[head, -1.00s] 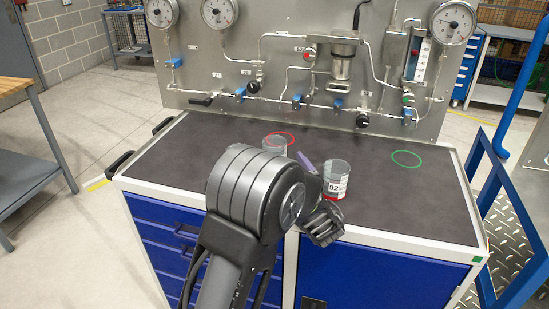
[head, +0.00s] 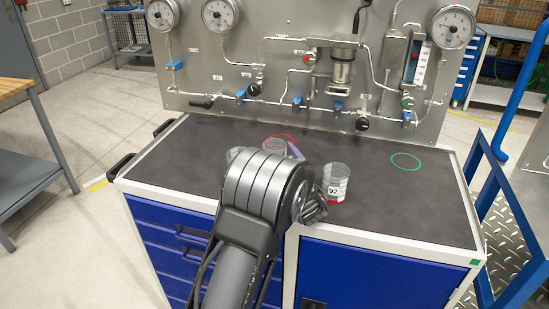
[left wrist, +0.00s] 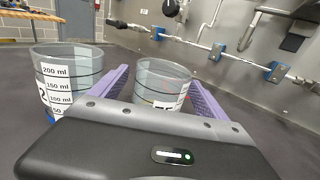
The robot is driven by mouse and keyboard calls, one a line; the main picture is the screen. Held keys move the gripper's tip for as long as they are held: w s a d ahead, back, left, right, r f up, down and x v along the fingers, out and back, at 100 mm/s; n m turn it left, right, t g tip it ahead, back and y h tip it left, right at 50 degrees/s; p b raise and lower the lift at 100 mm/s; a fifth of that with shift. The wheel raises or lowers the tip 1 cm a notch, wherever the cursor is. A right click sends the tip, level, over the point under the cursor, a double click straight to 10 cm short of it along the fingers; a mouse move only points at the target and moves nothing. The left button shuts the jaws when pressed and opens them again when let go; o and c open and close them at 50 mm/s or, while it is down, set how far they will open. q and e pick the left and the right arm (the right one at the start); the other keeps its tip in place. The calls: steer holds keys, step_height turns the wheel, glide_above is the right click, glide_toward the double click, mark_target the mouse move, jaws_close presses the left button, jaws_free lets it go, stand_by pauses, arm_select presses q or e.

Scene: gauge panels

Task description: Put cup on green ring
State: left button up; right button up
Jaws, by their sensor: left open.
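A clear cup (head: 275,146) stands on the dark bench top by the red ring (head: 284,136). My left gripper (left wrist: 160,78) is open, with purple fingers either side of this cup (left wrist: 164,72) in the left wrist view. I cannot tell whether they touch it. A second clear cup (head: 233,152) stands to its left, partly hidden by my arm; it shows with millilitre marks (left wrist: 62,70) in the left wrist view. A third cup (head: 336,180), labelled 92 and reddish at the base, stands to the right. The green ring (head: 406,169) lies empty at the right. My right gripper is not in view.
A grey gauge panel (head: 290,70) with pipes, blue-handled valves and dials rises behind the bench top (head: 420,210). The surface around the green ring is clear. A blue rail (head: 490,190) stands right of the bench.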

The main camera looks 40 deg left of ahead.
arm_select(q)
steer(key=shift+w+a, duration=0.15)
steer(key=shift+a, duration=0.05)
steer(key=shift+c, duration=0.3)
steer(key=c, duration=1.6)
steer(key=shift+o, duration=0.2)
step_height(320, 180, up, 10)
stand_by(0.3)
